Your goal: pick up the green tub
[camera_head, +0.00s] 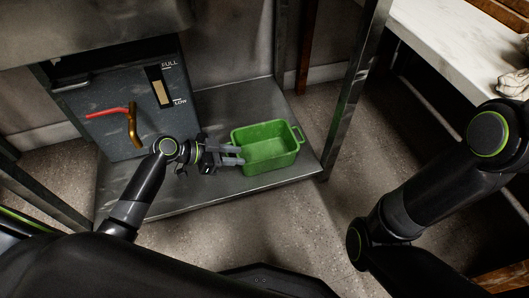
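The green tub (268,163) is a small open rectangular bin, empty inside. It stands upright on the low metal shelf (205,197), near the shelf's right front corner. A handle shows at its right end. My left gripper (237,155) is at the tub's left end, its two fingers pointing right with a gap between them. The fingertips overlap the tub's left edge in the picture; I cannot tell whether they touch it. The left end of the tub is partly hidden by the fingers. My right gripper is out of view; only the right arm's links show.
A grey metal box (117,107) with a red-and-brass lever (131,122) stands on the shelf, left of and behind the tub. A metal post (349,95) rises at the shelf's right corner. A pale counter (455,50) is at upper right. Open floor (280,225) lies in front.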

